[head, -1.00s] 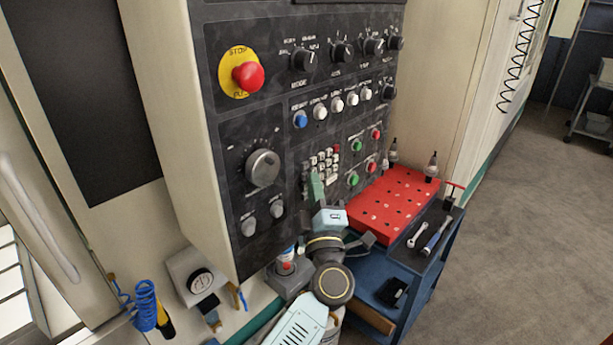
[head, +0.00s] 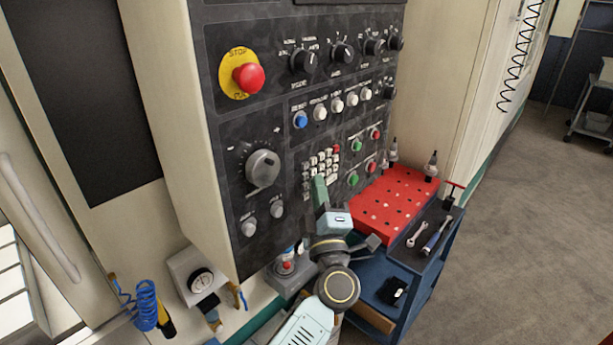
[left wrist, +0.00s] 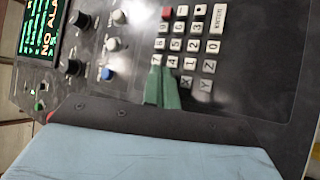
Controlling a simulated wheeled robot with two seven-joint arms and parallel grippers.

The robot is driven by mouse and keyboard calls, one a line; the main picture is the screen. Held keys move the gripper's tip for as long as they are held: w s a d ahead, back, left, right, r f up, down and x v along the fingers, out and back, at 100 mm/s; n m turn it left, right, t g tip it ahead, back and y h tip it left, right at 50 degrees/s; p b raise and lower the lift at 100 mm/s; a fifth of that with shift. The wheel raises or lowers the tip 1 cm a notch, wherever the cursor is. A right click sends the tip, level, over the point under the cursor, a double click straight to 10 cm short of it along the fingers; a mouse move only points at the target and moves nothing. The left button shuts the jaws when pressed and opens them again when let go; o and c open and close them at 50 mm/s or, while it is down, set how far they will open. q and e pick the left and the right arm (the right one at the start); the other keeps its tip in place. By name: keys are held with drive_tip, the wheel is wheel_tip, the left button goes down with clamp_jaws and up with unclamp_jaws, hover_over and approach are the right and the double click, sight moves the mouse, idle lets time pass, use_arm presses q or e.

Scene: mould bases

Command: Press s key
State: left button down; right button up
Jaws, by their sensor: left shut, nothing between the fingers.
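The keypad (head: 325,162) is a block of small white keys with one red key on the dark control panel. In the left wrist view the keypad (left wrist: 190,44) shows sideways, with digits and X, Y and Z keys. I cannot make out a key marked S; some keys may be hidden by the fingers. My left gripper (head: 320,182) has green fingers, shut and empty, at the keypad's lower left edge. In the left wrist view the gripper (left wrist: 163,78) has its tips by the 7 and 4 keys. I cannot tell whether they touch. My right gripper is not in view.
A red emergency stop button (head: 248,77) and a large dial (head: 262,168) are on the panel's left. Green and red buttons (head: 356,145) sit right of the keypad. A blue cart (head: 425,265) with a red perforated block (head: 392,203) stands close at the right.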

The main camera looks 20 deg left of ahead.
use_arm(q)
drive_tip(key=shift+s+d, duration=0.1)
drive_tip(key=shift+d, duration=0.1)
drive_tip(key=d, duration=0.1)
drive_tip(key=s+d, duration=0.1)
drive_tip(key=d, duration=0.2)
drive_tip(key=shift+s+d, duration=0.25)
drive_tip(key=shift+s, duration=0.05)
idle(2.3)
